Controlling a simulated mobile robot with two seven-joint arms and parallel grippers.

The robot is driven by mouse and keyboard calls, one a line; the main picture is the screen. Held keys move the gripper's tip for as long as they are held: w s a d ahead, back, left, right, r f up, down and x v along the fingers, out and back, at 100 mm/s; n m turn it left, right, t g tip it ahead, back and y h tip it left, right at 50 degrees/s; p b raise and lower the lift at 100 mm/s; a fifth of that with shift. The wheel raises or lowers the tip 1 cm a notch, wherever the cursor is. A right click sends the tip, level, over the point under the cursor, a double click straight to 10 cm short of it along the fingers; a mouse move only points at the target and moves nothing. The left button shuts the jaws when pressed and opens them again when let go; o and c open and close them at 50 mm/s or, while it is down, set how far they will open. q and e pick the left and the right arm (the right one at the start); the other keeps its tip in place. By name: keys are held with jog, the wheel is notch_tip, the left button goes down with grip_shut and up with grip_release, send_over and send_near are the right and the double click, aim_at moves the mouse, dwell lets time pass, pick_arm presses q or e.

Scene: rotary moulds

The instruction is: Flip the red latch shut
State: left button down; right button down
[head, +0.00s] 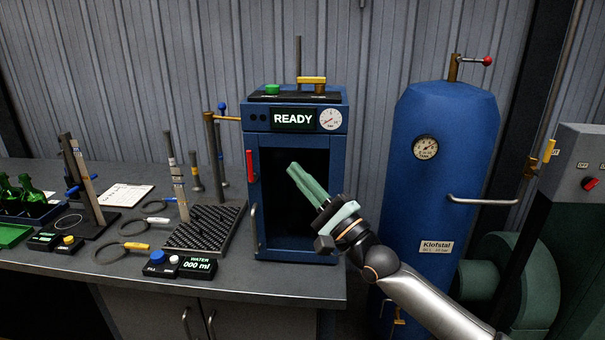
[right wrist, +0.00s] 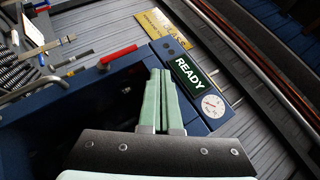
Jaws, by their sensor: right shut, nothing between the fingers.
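The red latch (head: 250,166) is a short red bar standing upright at the left edge of the blue cabinet's (head: 262,238) front. It also shows in the right wrist view (right wrist: 118,54), to the left of the fingertips. My right gripper (head: 293,169) is in front of the cabinet's dark front, to the right of the latch and apart from it. Its green fingers are together and empty, as the right wrist view also shows (right wrist: 159,76). My left gripper is out of view.
A lit READY display (head: 293,118) and a gauge (head: 330,119) sit above the dark front. A blue tank (head: 440,185) stands at the right.

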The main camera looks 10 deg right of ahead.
jog(key=shift+s+d, duration=0.3)
jog(key=shift+s, duration=0.05)
